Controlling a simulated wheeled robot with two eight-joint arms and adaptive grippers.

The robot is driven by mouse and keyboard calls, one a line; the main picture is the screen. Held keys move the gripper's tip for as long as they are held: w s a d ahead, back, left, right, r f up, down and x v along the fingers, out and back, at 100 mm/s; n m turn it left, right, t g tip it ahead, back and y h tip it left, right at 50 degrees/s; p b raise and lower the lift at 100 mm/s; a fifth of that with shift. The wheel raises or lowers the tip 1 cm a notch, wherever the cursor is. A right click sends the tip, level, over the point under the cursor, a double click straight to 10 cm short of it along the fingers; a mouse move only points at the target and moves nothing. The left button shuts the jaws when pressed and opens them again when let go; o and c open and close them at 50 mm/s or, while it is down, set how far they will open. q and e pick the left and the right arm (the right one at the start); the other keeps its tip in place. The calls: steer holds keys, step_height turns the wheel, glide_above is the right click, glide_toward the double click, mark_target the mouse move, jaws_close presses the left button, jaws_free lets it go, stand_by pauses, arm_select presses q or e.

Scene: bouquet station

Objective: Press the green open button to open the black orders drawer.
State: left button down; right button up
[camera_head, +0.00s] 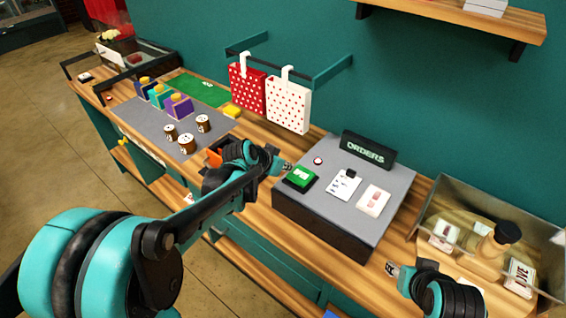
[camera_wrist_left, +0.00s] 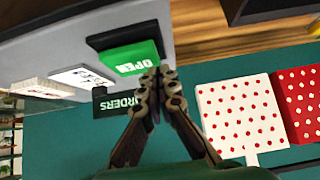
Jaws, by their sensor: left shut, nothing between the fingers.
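The green open button (camera_head: 300,176) sits on a black base at the left corner of the grey-topped orders box. It also shows in the left wrist view (camera_wrist_left: 130,58), with its OPEN lettering. The black orders drawer front (camera_head: 318,228) is on the near side of the box and looks shut. My left gripper (camera_head: 286,167) is shut and empty, with its tips right beside the button; in the wrist view its tips (camera_wrist_left: 155,74) overlap the button's edge. I cannot tell whether they touch it. My right gripper (camera_head: 392,268) is near the table's front edge, right of the box; its jaws are too small to judge.
A dotted red bag (camera_head: 247,88) and a dotted white bag (camera_head: 288,105) hang behind. A clear bin (camera_head: 545,240) stands at right.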

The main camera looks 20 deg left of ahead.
arm_select(q)
steer(key=shift+f, duration=0.65)
